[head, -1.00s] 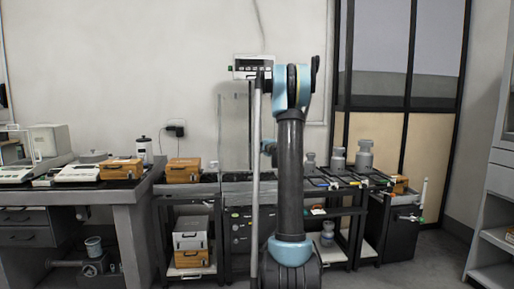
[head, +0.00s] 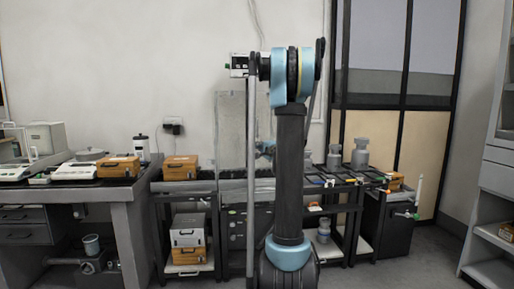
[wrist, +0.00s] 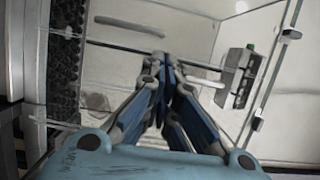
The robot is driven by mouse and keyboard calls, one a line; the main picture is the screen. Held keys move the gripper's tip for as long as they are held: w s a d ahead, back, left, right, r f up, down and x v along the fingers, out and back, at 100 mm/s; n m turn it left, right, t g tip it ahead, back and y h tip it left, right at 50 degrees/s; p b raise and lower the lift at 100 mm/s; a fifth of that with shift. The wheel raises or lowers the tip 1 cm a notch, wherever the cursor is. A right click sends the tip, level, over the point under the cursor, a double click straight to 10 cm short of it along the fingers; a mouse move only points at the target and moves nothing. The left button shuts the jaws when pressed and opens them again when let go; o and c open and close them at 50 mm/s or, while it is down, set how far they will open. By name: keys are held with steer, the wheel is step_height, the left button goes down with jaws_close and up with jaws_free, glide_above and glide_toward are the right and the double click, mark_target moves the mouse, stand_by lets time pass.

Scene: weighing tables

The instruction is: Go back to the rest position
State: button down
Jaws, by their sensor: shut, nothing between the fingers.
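My gripper (wrist: 166,75) shows in the wrist view with its fingertips together and nothing between them. In the head view my arm stands upright in the middle of the picture, in front of the tables. My gripper is largely hidden behind the arm there. In the wrist view, a clear panel with metal rods and a grey device (wrist: 243,75) with a green spot lies beyond the fingers. The fingers look apart from it.
Black stands at the centre right carry grey weights (head: 361,153). A black cabinet (head: 390,228) stands right of them. Shelves (head: 497,190) stand at the right edge. Floor is clear at the front right.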

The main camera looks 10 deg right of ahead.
steer(key=s+a+f+n+g+y, duration=0.1)
steer(key=s+a+f+n+g, duration=0.3)
steer(key=s, duration=0.5)
steer(key=s+a+f+n+g+y, duration=0.1)
steer(key=s+a+n, duration=0.2)
steer(key=s+a, duration=0.45)
steer(key=s+a+f+n+g, duration=0.3)
steer(key=s+a, duration=0.1)
steer(key=s, duration=0.5)
steer(key=s+d+f+n+g+h, duration=0.1)
steer(key=s+d+f+g+h, duration=0.1)
steer(key=s+f, duration=0.3)
steer(key=s+d+f+n+g+h, duration=0.2)
steer(key=s+f, duration=0.3)
steer(key=s, duration=0.9)
steer(key=s+d+f+n+g+h, duration=0.2)
steer(key=s+f, duration=0.3)
steer(key=s, duration=0.5)
steer(key=shift+d+f+g, duration=0.3)
steer(key=shift+d+g, duration=0.2)
steer(key=shift+g, duration=0.1)
steer(key=shift+w+f, duration=0.2)
steer(key=shift+w, duration=0.2)
